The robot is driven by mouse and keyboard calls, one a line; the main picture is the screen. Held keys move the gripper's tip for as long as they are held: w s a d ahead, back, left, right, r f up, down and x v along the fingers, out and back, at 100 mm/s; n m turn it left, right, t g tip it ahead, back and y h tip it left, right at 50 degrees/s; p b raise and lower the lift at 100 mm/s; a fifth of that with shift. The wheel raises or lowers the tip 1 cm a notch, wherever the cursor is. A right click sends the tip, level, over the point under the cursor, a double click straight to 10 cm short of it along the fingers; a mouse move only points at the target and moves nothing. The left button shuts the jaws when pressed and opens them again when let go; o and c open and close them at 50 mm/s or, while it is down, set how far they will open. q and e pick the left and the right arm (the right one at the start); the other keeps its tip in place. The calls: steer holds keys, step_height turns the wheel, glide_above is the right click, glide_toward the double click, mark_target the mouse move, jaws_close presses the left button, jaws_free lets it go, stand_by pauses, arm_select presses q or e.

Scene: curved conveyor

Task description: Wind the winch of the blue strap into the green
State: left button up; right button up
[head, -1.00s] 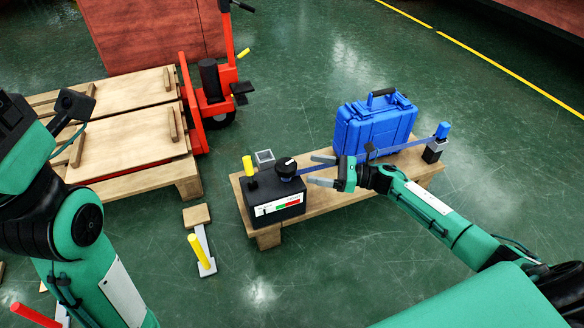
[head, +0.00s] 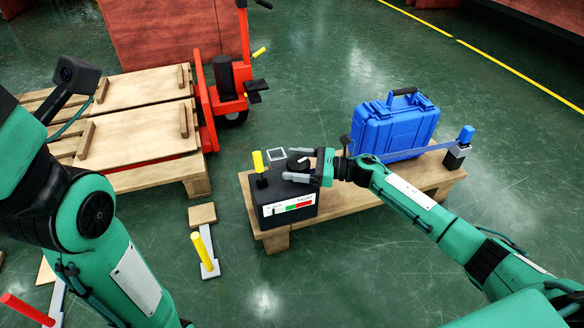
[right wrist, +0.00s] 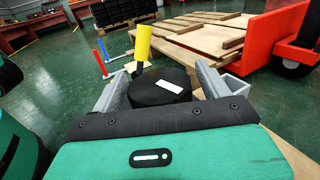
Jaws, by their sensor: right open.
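The winch is a black box (head: 288,199) on a low wooden bench, with a round black knob (head: 298,160) on top bearing a white mark. A gauge label (head: 288,207) on its front has white, green and red parts; its dark pointer seems to be in the white part. The blue strap (head: 365,158) runs past the blue case to a post at the right. My right gripper (head: 292,165) is open, its fingers on either side of the knob. The right wrist view shows the knob (right wrist: 160,88) between the fingers. My left arm shows, but not its fingers.
A yellow-topped lever (head: 258,163) stands beside the knob. A blue case (head: 395,125) sits on the bench (head: 440,178); a blue-capped post (head: 460,148) stands at its right end. Pallets (head: 130,135) and a red pallet truck (head: 230,80) are at left.

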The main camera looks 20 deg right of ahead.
steer(key=shift+w+a, duration=0.25)
steer(key=shift+a, duration=0.25)
steer(key=c, duration=1)
